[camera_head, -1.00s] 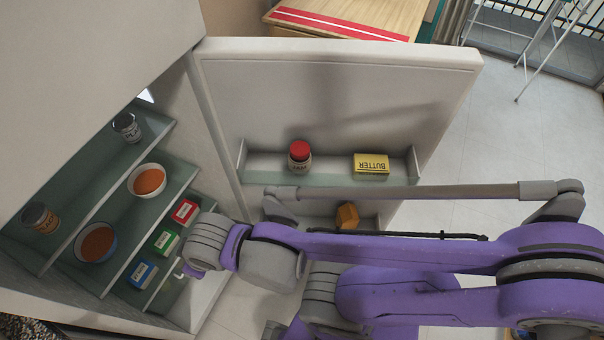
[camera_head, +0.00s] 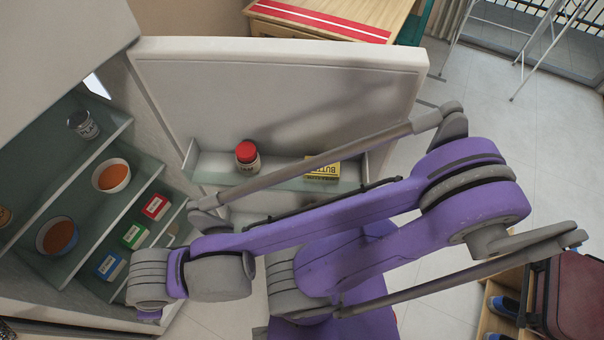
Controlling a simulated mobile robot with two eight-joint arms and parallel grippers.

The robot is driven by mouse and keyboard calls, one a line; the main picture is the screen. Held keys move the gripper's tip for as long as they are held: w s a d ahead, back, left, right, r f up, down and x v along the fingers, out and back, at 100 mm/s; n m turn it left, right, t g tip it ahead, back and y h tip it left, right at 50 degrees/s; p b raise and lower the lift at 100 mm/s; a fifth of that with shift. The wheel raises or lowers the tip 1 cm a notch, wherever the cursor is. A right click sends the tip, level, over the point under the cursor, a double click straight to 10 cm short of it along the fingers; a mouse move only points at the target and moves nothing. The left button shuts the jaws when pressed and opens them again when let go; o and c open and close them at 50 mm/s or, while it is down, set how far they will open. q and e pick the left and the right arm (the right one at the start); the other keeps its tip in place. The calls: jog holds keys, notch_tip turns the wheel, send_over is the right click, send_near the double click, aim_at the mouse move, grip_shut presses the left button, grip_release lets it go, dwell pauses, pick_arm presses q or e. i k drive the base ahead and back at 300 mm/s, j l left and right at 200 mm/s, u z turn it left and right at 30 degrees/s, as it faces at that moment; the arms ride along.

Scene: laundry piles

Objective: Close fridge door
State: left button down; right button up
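The fridge door (camera_head: 270,90) stands wide open, its inner side facing me. Its shelf holds a jar with a red lid (camera_head: 247,157) and a yellow butter box (camera_head: 322,169). The open fridge (camera_head: 55,75) is at the left, with food on its shelves. My purple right arm stretches across the lower middle, in front of the door's lower part and the lower fridge shelves. Its wrist is at the lower left, by the fridge opening. The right gripper's fingers are hidden, with only a purple bit showing below the wrist. My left gripper is not in view.
Bowls of orange food (camera_head: 111,176) and small boxes (camera_head: 155,206) sit on the fridge shelves. A wooden table with a red stripe (camera_head: 320,20) stands behind the door. A wooden rack with a dark red bag (camera_head: 575,295) is at the lower right.

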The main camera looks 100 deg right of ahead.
aim_at(293, 99)
jog(key=k+u, duration=0.4)
jog(key=k+j+u, duration=0.1)
jog(key=k+u, duration=0.25)
jog(key=k, duration=0.25)
jog(key=k+u, duration=0.35)
jog(key=k, duration=0.15)
jog(key=k+u, duration=0.85)
jog(key=k+j+u, duration=0.2)
jog(key=k+u, duration=0.25)
jog(key=k, duration=0.15)
jog(key=k+l+u, duration=0.1)
jog(key=k+u, duration=0.7)
jog(key=z, duration=2.9)
